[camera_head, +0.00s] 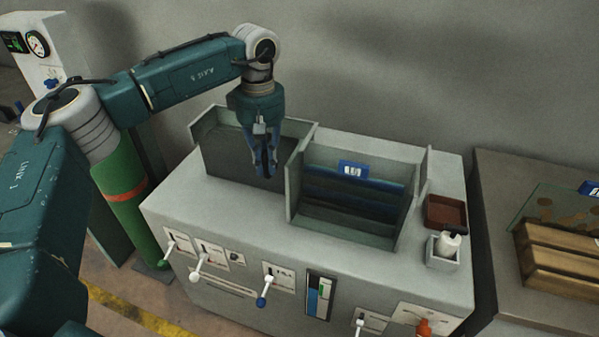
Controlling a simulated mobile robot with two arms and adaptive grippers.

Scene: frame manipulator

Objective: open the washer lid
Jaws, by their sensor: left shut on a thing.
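The washer (190,203) is a pale grey, box-shaped machine with two bays in its top. A dark panel, which looks like the washer lid (226,152), fills the left bay between raised grey walls. My left gripper (265,168) comes down from above over the right part of this bay, fingers pointing down. Its blue-grey fingers are closed together at the dark panel. They hide what they hold; it looks like a part of the lid. The right bay (352,205) stands open, with dark blue bars inside and a blue label at its back edge. My right gripper is not in view.
White-handled levers (196,275) and a blue-tipped one (262,300) stick out along the front. A brown tray (445,213) and a small holder with a white bottle (447,244) sit at the right end.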

